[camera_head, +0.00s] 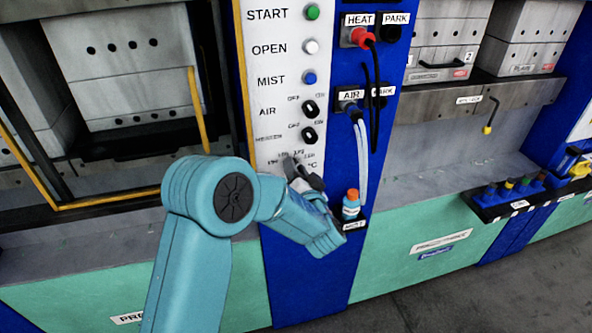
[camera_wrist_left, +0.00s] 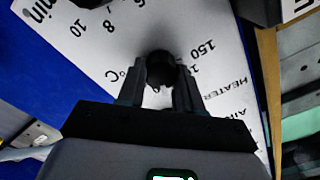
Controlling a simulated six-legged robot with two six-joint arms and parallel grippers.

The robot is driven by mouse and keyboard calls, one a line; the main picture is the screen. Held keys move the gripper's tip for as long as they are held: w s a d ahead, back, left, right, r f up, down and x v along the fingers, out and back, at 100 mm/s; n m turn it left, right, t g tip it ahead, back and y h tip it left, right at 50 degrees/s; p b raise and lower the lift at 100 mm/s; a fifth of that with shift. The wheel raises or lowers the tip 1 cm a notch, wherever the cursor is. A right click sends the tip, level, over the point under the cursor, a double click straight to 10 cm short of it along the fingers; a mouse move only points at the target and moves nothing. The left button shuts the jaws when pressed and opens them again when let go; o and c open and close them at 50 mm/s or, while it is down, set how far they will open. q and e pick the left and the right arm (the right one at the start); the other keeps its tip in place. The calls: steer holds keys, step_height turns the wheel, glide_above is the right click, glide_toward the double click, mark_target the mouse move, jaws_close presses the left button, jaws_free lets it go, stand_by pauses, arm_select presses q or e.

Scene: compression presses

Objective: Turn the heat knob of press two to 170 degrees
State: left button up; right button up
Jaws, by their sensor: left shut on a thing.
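The white control panel (camera_head: 275,100) carries START, OPEN and MIST buttons, two black switches, and a degree-marked heat knob (camera_head: 291,163) at its lower part. In the left wrist view the knob (camera_wrist_left: 160,66) is dark and round, with 150 and °C printed around it. My left gripper (camera_head: 299,178) reaches the knob from below right. In the left wrist view its fingers (camera_wrist_left: 160,84) stand on either side of the knob and are shut on it. The knob's pointer and some scale numbers are hidden or too small to read.
A blue column has HEAT and AIR sockets with a red plug (camera_head: 362,38) and hanging hoses. A small blue bottle with an orange cap (camera_head: 351,204) stands close right of my left gripper. A yellow-edged press opening (camera_head: 130,150) is at left. A rack (camera_head: 512,193) is at right.

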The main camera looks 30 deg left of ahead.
arm_select(q)
steer(key=o, duration=1)
steer(key=shift+o, duration=0.2)
steer(key=shift+d, duration=0.1)
steer(key=b+v, duration=0.3)
steer(key=v, duration=1.3)
steer(key=shift+s, duration=0.2)
steer(key=shift+f, duration=0.15)
